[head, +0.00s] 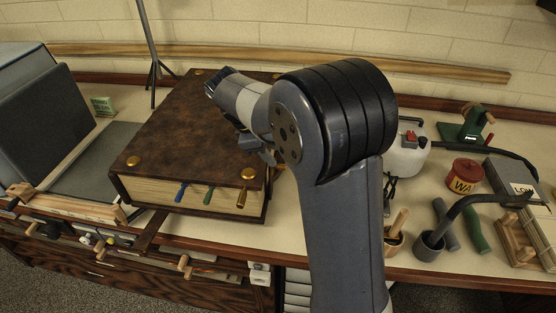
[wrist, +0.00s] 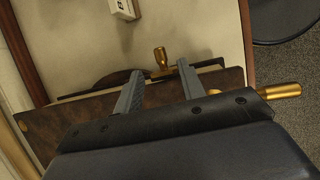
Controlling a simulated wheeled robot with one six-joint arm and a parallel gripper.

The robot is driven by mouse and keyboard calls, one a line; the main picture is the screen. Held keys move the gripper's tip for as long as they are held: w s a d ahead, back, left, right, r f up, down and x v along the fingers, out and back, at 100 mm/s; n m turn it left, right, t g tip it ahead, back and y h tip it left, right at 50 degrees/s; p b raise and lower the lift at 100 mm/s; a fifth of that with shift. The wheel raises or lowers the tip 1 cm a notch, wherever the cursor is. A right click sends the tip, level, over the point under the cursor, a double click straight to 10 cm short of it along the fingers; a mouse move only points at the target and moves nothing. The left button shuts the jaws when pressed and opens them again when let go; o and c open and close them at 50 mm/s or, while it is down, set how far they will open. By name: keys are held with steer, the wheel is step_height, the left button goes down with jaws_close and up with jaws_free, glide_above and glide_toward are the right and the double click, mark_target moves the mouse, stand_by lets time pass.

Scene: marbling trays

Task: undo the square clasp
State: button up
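A large book with a mottled brown cover (head: 190,120) lies shut on the bench in the head view. Brass studs mark its cover. Its cover also shows in the wrist view (wrist: 85,115). In the wrist view, a brass peg with a round head (wrist: 160,60) stands at a dark strip along the book's edge. A brass cylinder (wrist: 281,91) juts out at the right. I cannot tell which part is the square clasp. My gripper (wrist: 157,85) is open over the book's edge, with the brass peg just past the gap between its fingers. My arm hides the fingertips in the head view.
Blue (head: 181,192), green (head: 208,196) and brass (head: 241,198) tabs stick out of the book's front side. A grey tray (head: 95,165) is at left. A white tank (head: 408,155) and a red tin (head: 463,175) stand at right. A white box (wrist: 121,13) lies beyond the book.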

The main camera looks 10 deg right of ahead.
steer(key=x, duration=0.5)
jaws_close()
stand_by(0.3)
